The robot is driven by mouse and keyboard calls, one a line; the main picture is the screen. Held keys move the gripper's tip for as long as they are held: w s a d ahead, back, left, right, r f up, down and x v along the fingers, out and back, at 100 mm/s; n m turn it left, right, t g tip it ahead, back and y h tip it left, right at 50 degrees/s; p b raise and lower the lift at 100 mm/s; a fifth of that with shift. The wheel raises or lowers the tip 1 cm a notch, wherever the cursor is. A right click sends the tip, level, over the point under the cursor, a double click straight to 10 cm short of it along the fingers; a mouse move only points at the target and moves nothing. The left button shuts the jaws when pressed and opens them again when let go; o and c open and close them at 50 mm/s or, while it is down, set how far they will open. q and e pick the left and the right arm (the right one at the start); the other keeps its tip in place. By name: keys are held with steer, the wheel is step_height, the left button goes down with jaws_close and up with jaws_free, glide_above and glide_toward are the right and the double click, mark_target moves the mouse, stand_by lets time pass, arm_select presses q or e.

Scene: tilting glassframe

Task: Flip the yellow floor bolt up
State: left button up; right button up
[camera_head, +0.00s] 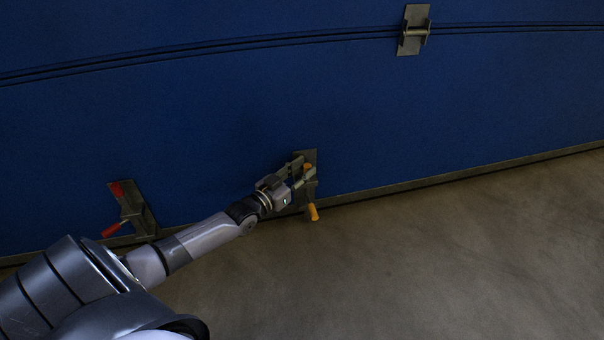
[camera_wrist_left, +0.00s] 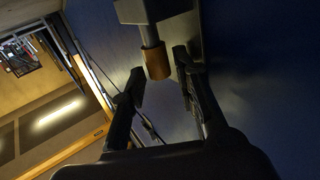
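The yellow floor bolt is a grey metal bracket with orange-yellow ends, mounted low on the blue panel. Its lower yellow handle (camera_head: 313,212) points down toward the floor. A second yellow end (camera_head: 307,167) shows higher up, by my left gripper (camera_head: 303,171). In the left wrist view, the two fingers of my left gripper (camera_wrist_left: 158,72) are spread apart. An orange cylinder end (camera_wrist_left: 157,62) of a grey rod shows at the gap between the fingertips, with no clear contact. The gripper hides part of the bracket. My right gripper is not in view.
A similar bolt with a red handle (camera_head: 112,229) sits on the panel to the left, near my left arm. A grey hinge (camera_head: 413,30) is higher up on the blue panel (camera_head: 430,110). The concrete floor (camera_head: 450,250) in front is clear.

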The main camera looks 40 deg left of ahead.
arm_select(q)
steer(key=shift+c, duration=0.4)
jaws_close()
stand_by(0.4)
